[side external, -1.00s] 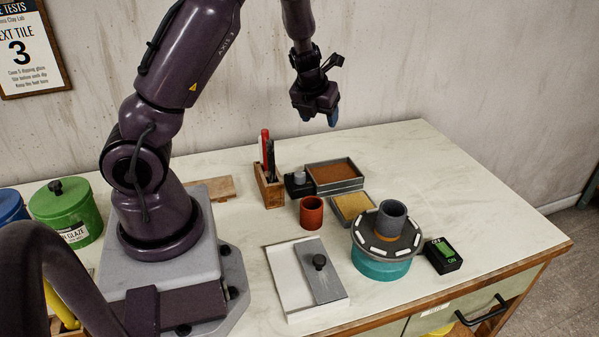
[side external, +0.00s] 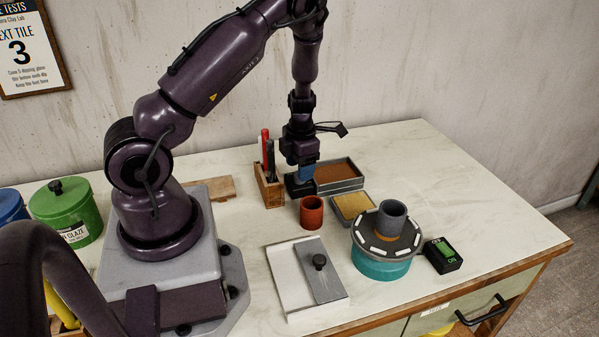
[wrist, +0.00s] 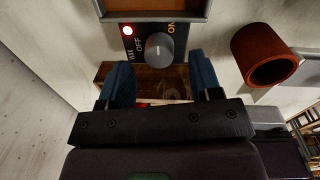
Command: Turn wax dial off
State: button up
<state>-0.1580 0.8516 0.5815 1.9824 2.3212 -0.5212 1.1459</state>
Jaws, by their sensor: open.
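The wax dial is a round grey knob (wrist: 160,48) on a small dark box (wrist: 128,48) marked WAX, OFF and ON. In the side view my gripper (side external: 302,176) points down over the box and hides the knob.
A dark tray of brown material (side external: 339,174) adjoins the box. A wooden tool holder (side external: 269,188) stands to its left, a red-brown cup (side external: 311,212) in front. A yellow-filled tray (side external: 352,206) and turntable (side external: 380,262) lie front right. Space above the box's surroundings is open.

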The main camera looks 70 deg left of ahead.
jog(key=shift+f, duration=1.15)
jog(key=c, duration=0.9)
jog(key=shift+n, duration=2.3)
jog(key=shift+c, duration=0.2)
jog(key=o, duration=0.9)
jog(key=shift+o, duration=0.2)
jog(key=shift+w, duration=0.15)
